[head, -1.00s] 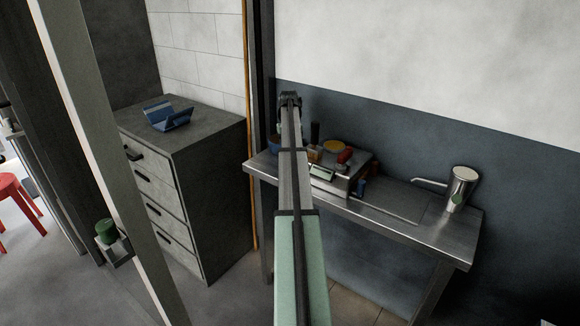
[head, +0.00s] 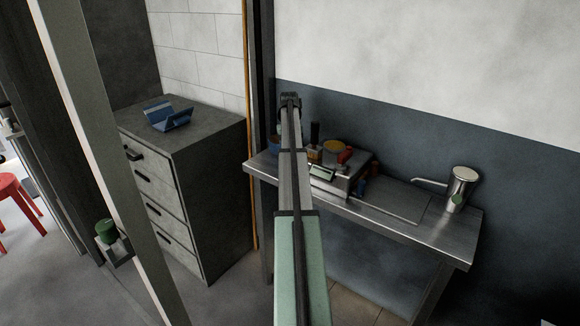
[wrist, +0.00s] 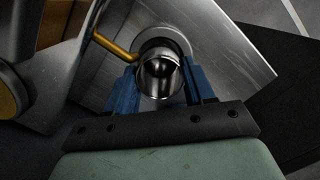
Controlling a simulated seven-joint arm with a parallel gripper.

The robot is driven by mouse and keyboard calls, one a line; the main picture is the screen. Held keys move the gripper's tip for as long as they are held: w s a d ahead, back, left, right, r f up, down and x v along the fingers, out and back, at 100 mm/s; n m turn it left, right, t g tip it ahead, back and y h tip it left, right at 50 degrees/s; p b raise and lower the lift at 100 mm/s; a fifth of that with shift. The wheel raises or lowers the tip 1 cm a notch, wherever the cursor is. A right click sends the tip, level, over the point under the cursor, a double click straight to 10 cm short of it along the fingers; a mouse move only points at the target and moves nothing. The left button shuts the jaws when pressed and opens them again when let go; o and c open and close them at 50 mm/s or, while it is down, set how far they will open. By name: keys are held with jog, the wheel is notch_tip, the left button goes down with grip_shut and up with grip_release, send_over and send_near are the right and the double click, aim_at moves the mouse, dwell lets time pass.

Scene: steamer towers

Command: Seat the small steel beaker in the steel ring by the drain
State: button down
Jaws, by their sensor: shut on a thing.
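The small steel beaker (wrist: 160,82) shows in the wrist view, shiny and round, between the two blue fingers of my gripper (wrist: 161,88). My gripper is shut on it. Just beyond the beaker is a round steel ring (wrist: 178,34) with a dark opening, on a steel surface. The beaker overlaps the ring's near side in this view. I cannot tell whether the beaker is inside the ring or above it. The drain is not clear to see. In the head view my arm hides much of this area, and I cannot make out the beaker there.
A brass-coloured rod (wrist: 115,47) reaches in beside the ring from the left. The steel counter (head: 430,232) carries a crowded block of small items (head: 340,170) and, at right, a steel canister (head: 461,188). Its front right part is bare. A grey drawer cabinet (head: 205,150) stands left.

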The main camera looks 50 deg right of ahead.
jog(key=shift+f, duration=1.2)
dwell(1.3)
jog(key=shift+c, duration=1.6)
grip_release()
jog(key=shift+r, duration=0.15)
notch_tip(320, 180, up, 14)
jog(key=w+d, duration=0.1)
jog(key=shift+w+f, duration=0.15)
jog(key=shift+f, duration=0.1)
